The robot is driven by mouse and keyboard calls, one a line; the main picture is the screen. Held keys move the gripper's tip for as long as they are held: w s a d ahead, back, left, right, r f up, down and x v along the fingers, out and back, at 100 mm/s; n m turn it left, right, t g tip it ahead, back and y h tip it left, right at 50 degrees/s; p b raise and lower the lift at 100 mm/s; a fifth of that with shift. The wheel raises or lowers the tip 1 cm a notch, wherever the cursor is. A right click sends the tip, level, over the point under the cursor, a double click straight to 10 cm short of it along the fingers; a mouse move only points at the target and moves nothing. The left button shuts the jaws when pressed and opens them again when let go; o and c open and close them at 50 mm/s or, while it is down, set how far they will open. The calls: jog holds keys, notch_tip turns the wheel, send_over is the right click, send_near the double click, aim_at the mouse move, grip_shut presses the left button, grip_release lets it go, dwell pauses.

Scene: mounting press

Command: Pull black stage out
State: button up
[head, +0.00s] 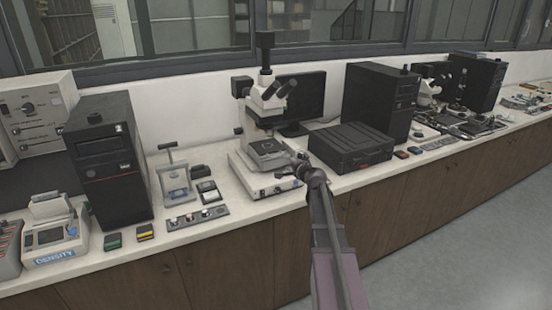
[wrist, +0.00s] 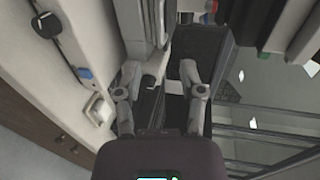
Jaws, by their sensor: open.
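A small pale press (head: 176,178) with a T-shaped handle stands on the bench left of the white microscope (head: 262,100). The microscope's dark stage (head: 266,148) sits above its white base (head: 280,186). My gripper (head: 304,164) is at the right side of the microscope, close to the stage. In the wrist view, my gripper (wrist: 160,84) is open, with its two fingers apart. Dark surfaces (wrist: 198,45) lie beyond and between the fingers; I cannot tell whether they touch. The press is not clearly visible in the wrist view.
A black case (head: 350,147) lies right of my gripper, with a black computer tower (head: 380,100) behind it. A monitor (head: 302,100) stands behind the microscope. Another black tower (head: 106,155) stands left of the press. A strip of bare bench (head: 240,215) lies in front.

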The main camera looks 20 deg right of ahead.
aim_at(277, 156)
jog(key=b+x, duration=0.2)
jog(key=x, duration=0.9)
jog(key=shift+w, duration=0.25)
grip_shut()
